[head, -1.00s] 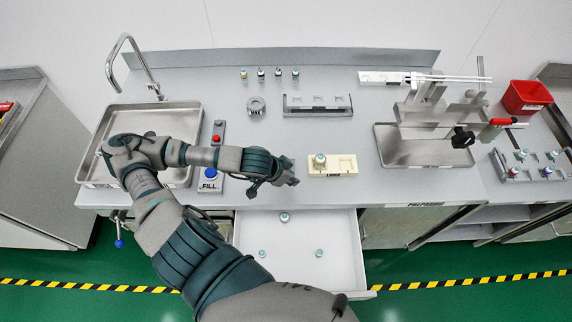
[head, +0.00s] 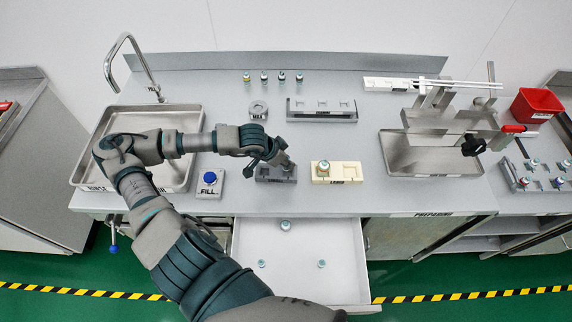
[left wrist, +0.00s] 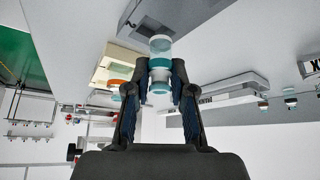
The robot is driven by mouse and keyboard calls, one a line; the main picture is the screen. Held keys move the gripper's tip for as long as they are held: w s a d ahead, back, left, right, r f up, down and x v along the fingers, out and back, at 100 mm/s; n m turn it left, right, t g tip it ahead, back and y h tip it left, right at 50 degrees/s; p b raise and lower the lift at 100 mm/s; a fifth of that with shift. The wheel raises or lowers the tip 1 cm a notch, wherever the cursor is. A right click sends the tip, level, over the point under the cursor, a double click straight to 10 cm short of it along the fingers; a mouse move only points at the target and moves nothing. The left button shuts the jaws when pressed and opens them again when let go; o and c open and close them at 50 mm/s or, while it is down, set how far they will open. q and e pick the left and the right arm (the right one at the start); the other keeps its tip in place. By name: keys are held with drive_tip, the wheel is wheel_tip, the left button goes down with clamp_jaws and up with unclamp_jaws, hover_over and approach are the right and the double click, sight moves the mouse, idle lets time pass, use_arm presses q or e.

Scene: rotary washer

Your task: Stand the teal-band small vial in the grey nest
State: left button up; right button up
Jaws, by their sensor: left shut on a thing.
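My left gripper (head: 281,160) is shut on a small vial with a teal band, which shows upright between the fingertips in the left wrist view (left wrist: 160,66). In the head view the fingers hide most of this vial. The grey nest (head: 264,179) is a block near the counter's front edge, left of the cream nest. My gripper is over its right part. A grey block with a dark recess (left wrist: 160,22), likely this nest, lies beyond the vial in the wrist view. I cannot tell whether the vial touches it. My right gripper is not in view.
The cream nest (head: 350,173) holds a vial with an orange band (head: 323,167). An open drawer (head: 300,285) with three vials is below the counter edge. A long grey rack (head: 322,114), several small vials and a sink (head: 185,120) stand further back. A blue button (head: 209,178) is left.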

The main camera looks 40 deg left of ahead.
use_arm(q)
drive_tip(key=shift+s+d+f, duration=0.1)
drive_tip(key=shift+d+f, duration=0.1)
drive_tip(key=shift+f, duration=0.4)
drive_tip(key=shift+d+f, duration=0.2)
drive_tip(key=shift+f, duration=0.4)
clamp_jaws()
drive_tip(key=shift+d, duration=0.35)
drive_tip(key=o, duration=0.8)
unclamp_jaws()
drive_tip(key=shift+a+f, duration=0.15)
drive_tip(key=shift+a, duration=0.45)
drive_tip(key=shift+s+r, duration=0.15)
drive_tip(key=shift+r, duration=0.25)
drive_tip(key=v, duration=0.4)
drive_tip(key=shift+s+d+r, duration=0.1)
drive_tip(key=shift+d+r, duration=0.1)
drive_tip(key=shift+d, duration=0.05)
drive_tip(key=p+v, duration=0.1)
drive_tip(key=v, duration=0.5)
drive_tip(key=shift+s+a+r+p, duration=0.2)
drive_tip(key=shift+r+p, duration=0.1)
drive_tip(key=shift+r, duration=0.05)
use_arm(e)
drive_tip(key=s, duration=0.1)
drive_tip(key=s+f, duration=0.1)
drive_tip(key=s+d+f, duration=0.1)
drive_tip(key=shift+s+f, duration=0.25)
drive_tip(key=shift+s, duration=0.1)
